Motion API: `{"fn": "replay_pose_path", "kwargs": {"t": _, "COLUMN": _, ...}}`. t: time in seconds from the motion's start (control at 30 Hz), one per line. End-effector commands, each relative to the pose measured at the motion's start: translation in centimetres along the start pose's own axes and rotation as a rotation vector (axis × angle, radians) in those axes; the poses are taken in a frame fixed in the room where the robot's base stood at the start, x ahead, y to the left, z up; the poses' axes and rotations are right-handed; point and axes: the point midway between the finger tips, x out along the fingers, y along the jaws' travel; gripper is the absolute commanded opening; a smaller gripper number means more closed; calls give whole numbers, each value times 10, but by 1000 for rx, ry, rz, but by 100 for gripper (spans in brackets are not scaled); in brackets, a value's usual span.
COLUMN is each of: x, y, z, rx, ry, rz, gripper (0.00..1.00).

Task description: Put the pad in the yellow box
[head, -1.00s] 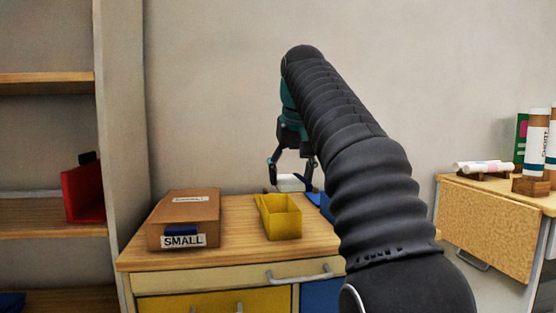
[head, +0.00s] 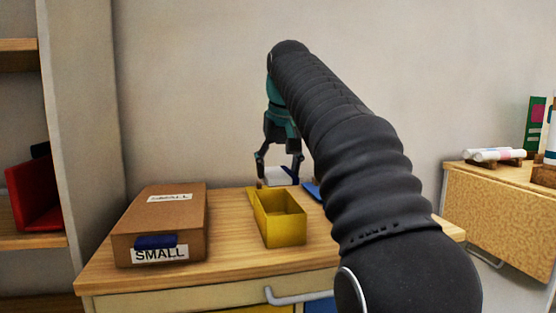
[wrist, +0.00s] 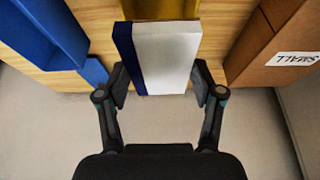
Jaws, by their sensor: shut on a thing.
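The pad (wrist: 168,57) is a white block with a dark blue band along one side. My gripper (head: 279,170) is shut on it, a finger at each side, and the pad also shows between the fingers in the head view (head: 277,176). The yellow box (head: 281,229) is open-topped and stands on the wooden cabinet top. In the head view the pad is above and just behind the box's back rim. In the wrist view the yellow box (wrist: 160,9) is partly hidden behind the pad.
A brown box marked SMALL (head: 165,220), with a blue piece on its front, stands left of the yellow box. A blue box (wrist: 45,35) is on the other side, partly hidden by my arm in the head view. A wall rises behind the cabinet (head: 215,265).

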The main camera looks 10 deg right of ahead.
Motion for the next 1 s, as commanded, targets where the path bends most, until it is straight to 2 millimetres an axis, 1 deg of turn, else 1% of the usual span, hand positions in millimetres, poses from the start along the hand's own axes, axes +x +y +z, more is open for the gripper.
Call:
{"fn": "replay_pose_path", "kwargs": {"t": 0.03, "x": 8, "y": 0, "z": 3, "rx": -1, "ry": -2, "rz": 0, "gripper": 31}}
{"fn": "replay_pose_path", "kwargs": {"t": 0.2, "x": 20, "y": -2, "z": 9, "rx": -2, "ry": -1, "rz": -1, "gripper": 31}}
{"fn": "replay_pose_path", "kwargs": {"t": 0.4, "x": 31, "y": -2, "z": 13, "rx": -3, "ry": -1, "rz": -1, "gripper": 31}}
{"fn": "replay_pose_path", "kwargs": {"t": 0.57, "x": 34, "y": -2, "z": 14, "rx": -3, "ry": -1, "rz": -1, "gripper": 31}}
{"fn": "replay_pose_path", "kwargs": {"t": 1.0, "x": 34, "y": -2, "z": 14, "rx": -3, "ry": -1, "rz": -1, "gripper": 31}}
